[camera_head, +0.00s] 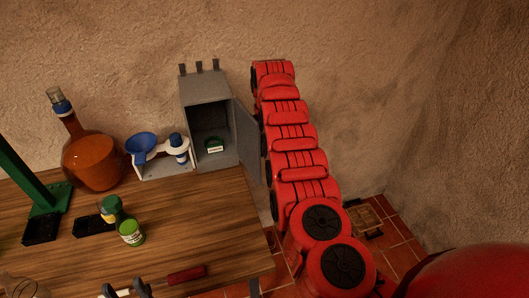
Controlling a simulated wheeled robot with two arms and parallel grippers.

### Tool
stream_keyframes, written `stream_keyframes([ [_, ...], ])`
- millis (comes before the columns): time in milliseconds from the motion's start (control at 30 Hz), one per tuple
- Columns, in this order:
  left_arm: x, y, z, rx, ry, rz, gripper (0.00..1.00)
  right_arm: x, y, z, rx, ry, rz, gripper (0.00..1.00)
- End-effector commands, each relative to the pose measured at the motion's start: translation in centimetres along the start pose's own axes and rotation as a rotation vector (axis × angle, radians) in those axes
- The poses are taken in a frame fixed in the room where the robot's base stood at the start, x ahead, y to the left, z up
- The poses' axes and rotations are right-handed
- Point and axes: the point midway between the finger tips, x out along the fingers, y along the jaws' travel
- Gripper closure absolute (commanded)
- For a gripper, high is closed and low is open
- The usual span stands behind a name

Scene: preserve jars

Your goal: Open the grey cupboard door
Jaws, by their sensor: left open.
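The grey cupboard (208,88) stands at the back of the table against the wall. Its grey door (246,142) stands swung out to the right, so the inside shows. A small jar with a green lid and pale label (214,146) is inside. My right gripper is not seen.
An amber flask (95,162), a blue funnel (141,143) on a white stand and a blue-capped bottle (179,148) stand left of the cupboard. Green-topped jars (131,234) stand nearer. A red-handled tool (187,275) lies at the front. My red arm links fill the right.

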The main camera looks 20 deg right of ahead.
Motion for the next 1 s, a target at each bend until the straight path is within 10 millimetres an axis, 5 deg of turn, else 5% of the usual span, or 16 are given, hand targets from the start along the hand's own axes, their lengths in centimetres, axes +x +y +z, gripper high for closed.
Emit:
stream_keyframes([
  [433, -0.13, 0.01, 0.03, 0.0, 0.0, 0.0, 0.5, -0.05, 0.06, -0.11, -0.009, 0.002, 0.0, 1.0],
  [467, -0.12, 0.01, 0.02, 0.0, 0.0, 0.0, 0.5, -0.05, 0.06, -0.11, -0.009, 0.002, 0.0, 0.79],
  [633, -0.13, 0.0, 0.03, 0.0, 0.0, 0.0, 0.5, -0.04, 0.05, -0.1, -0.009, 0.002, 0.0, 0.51],
  [1000, -0.3, 0.01, 0.05, 0.0, 0.0, 0.0, 0.5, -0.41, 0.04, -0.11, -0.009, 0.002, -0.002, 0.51],
])
